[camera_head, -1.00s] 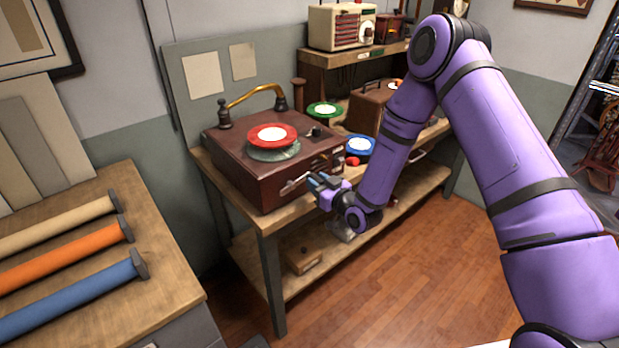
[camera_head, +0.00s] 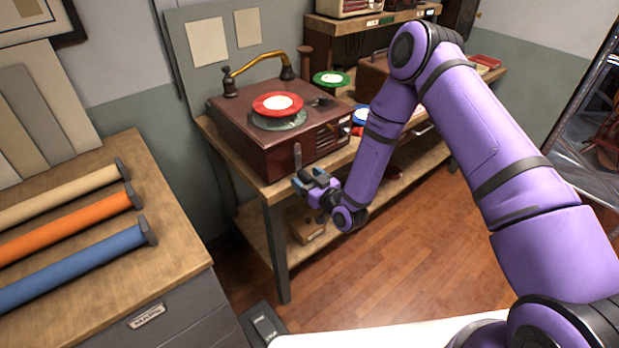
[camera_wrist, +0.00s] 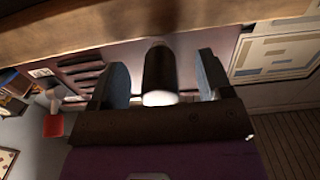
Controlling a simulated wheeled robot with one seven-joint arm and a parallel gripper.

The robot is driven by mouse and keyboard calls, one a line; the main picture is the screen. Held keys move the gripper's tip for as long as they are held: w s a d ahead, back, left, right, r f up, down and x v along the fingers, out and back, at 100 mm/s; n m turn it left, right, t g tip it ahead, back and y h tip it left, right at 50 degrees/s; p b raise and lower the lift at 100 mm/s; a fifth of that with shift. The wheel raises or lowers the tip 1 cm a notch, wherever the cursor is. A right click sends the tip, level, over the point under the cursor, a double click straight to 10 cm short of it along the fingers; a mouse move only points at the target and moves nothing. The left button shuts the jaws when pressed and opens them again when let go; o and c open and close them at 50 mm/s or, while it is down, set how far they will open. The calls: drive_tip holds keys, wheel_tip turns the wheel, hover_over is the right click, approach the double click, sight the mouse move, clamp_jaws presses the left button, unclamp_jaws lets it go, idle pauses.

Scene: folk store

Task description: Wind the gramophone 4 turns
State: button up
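The gramophone (camera_head: 262,145) is a dark red-brown box on the bench, with a red and white record (camera_head: 277,104) on its turntable and a brass tone arm (camera_head: 262,63). A grey crank arm (camera_head: 297,155) stands nearly upright at its front face, just above my gripper (camera_head: 309,183). In the wrist view, my gripper (camera_wrist: 164,80) has its two blue-grey fingers on either side of a dark cylinder (camera_wrist: 160,70) with a bright end, seemingly the crank's handle. Gaps show between it and both fingers, so the gripper looks open around it. In the head view, my gripper hides the crank's lower end.
The wooden bench (camera_head: 290,190) has a lower shelf with a small wooden box (camera_head: 308,228). A green record (camera_head: 331,79) and a blue one (camera_head: 361,115) lie beside the gramophone. A table with coloured rolls (camera_head: 70,270) stands left. Open floor (camera_head: 400,255) lies to the right.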

idle(0.4)
drive_tip(key=v, duration=0.9)
idle(0.6)
drive_tip(key=shift+r, duration=0.1)
idle(0.3)
drive_tip(key=w+d+r+n+g+h, duration=0.1)
drive_tip(key=w+d+r+g+h, duration=0.15)
drive_tip(key=r, duration=0.45)
drive_tip(key=w+d+r+g+h, duration=0.15)
drive_tip(key=w+r, duration=0.25)
drive_tip(key=r, duration=0.4)
drive_tip(key=s+d+r+m+h, duration=0.1)
drive_tip(key=s+d+r+h, duration=0.1)
drive_tip(key=d+r, duration=0.35)
drive_tip(key=s+d+r+m+h, duration=0.1)
drive_tip(key=s+d+r, duration=0.2)
drive_tip(key=r, duration=0.5)
drive_tip(key=s+d+r+m+g+h, duration=0.3)
drive_tip(key=s+d+r, duration=0.2)
drive_tip(key=s+r, duration=0.55)
drive_tip(key=s+d+r+m+g, duration=0.1)
drive_tip(key=s+r, duration=0.1)
drive_tip(key=s, duration=0.8)
drive_tip(key=s+d+r+m+g, duration=0.1)
drive_tip(key=s+r, duration=0.1)
drive_tip(key=s, duration=0.8)
drive_tip(key=shift+d+m+g, duration=0.4)
